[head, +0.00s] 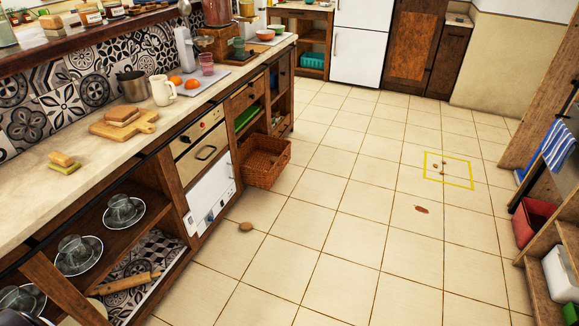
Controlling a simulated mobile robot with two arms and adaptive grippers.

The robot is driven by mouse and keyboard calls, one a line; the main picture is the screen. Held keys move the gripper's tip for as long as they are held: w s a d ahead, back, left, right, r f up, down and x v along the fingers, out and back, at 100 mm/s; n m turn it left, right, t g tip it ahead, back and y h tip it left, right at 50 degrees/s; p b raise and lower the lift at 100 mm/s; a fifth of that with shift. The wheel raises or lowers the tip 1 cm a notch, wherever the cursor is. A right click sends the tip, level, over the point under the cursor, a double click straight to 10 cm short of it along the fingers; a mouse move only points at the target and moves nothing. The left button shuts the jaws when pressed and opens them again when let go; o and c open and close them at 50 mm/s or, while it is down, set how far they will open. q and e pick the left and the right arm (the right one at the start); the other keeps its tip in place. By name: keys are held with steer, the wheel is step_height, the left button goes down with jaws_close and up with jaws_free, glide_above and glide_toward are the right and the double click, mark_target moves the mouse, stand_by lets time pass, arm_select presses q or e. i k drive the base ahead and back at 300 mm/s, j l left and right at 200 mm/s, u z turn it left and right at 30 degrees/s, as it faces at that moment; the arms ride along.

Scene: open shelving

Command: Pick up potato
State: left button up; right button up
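A small brown oval thing that looks like the potato (246,226) lies on the tiled floor, just right of the counter's lower front. A flatter reddish-brown thing (421,209) lies farther right on the floor; I cannot tell what it is. Neither gripper shows in the head view.
A yellow square outline (427,179) on the floor surrounds a few tiny brown things. A wicker basket (264,160) stands against the counter (86,155) on the left. A red bin (535,221) and wooden shelving (541,284) are at right. The middle floor is mostly clear.

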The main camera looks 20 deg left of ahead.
mark_target(245, 226)
steer(key=i+u, duration=0.15)
steer(key=i, duration=0.3)
steer(key=i+l+u, duration=0.15)
steer(key=i, duration=0.3)
steer(key=i+l+u, duration=0.15)
steer(key=i, duration=0.3)
steer(key=i+l+u, duration=0.15)
steer(key=i, duration=0.3)
steer(key=i+u, duration=0.25)
steer(key=u, duration=0.2)
steer(key=i+l+u, duration=0.2)
steer(key=u, duration=0.25)
steer(key=i+l+u, duration=0.25)
steer(key=u, duration=0.2)
steer(key=i+l+u, duration=0.15)
steer(key=l+u, duration=0.15)
steer(key=u, duration=0.15)
steer(key=i+l+u, duration=0.1)
steer(key=l+u, duration=0.35)
steer(key=i+j, duration=0.05)
steer(key=j, duration=0.05)
